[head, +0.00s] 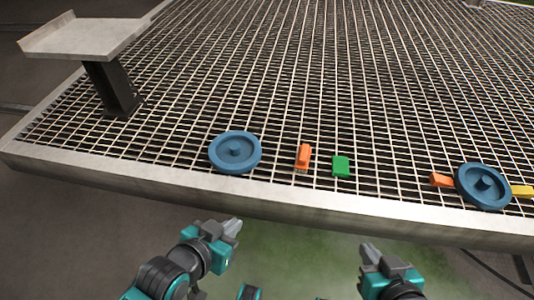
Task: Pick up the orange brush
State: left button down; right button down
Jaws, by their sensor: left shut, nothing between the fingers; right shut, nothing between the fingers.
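An orange piece (304,154) with a paler lower end, which looks like the brush, lies on the metal grating near its front edge, between a blue disc and a green block. A second orange piece (441,181) lies further right, against the left side of another blue disc; it is too small to tell its exact kind. My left gripper (233,227) is shut and empty, in front of and below the grating's front edge, left of the first orange piece. My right gripper (368,249) is shut and empty, also in front of the edge, to the right.
A blue disc (235,149) and a green block (341,166) flank the first orange piece. Another blue disc (484,185) has a yellow piece (522,191) at its right. The grating (330,70) has a raised metal rim (280,200). A grey stand (85,38) rises at left. The grating's middle is clear.

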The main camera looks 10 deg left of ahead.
aim_at(303, 160)
jog(key=i+l+z, duration=0.2)
jog(key=i, duration=0.2)
jog(key=i+l+z, duration=0.2)
jog(key=i, duration=0.2)
